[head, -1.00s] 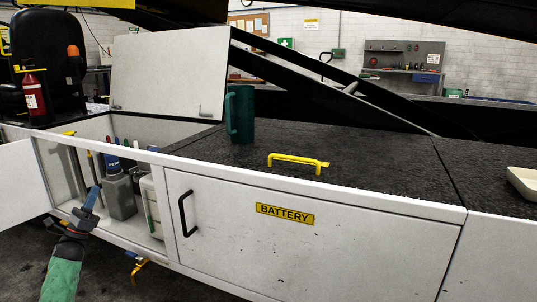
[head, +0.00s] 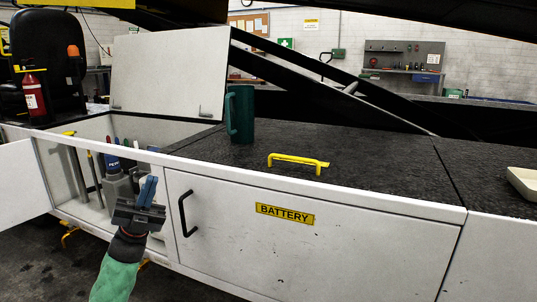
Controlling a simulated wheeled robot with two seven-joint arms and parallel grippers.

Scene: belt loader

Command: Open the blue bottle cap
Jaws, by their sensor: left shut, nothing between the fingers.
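A grey bottle (head: 114,187) with a blue cap (head: 112,163) on top stands inside the open cabinet at the left. My left gripper (head: 148,184) is at the cabinet's front opening, to the right of the bottle. Its blue fingers point up and are shut, with nothing held. The gripper body hides part of the bottle's right side and most of a white container behind it. My right gripper is not in view.
The cabinet door (head: 20,184) stands open at the left, and the lid (head: 168,75) is raised. Yellow-topped tools stand left of the bottle. A green mug (head: 241,115) and a yellow handle (head: 297,161) are on the black top. The battery door (head: 300,240) is closed.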

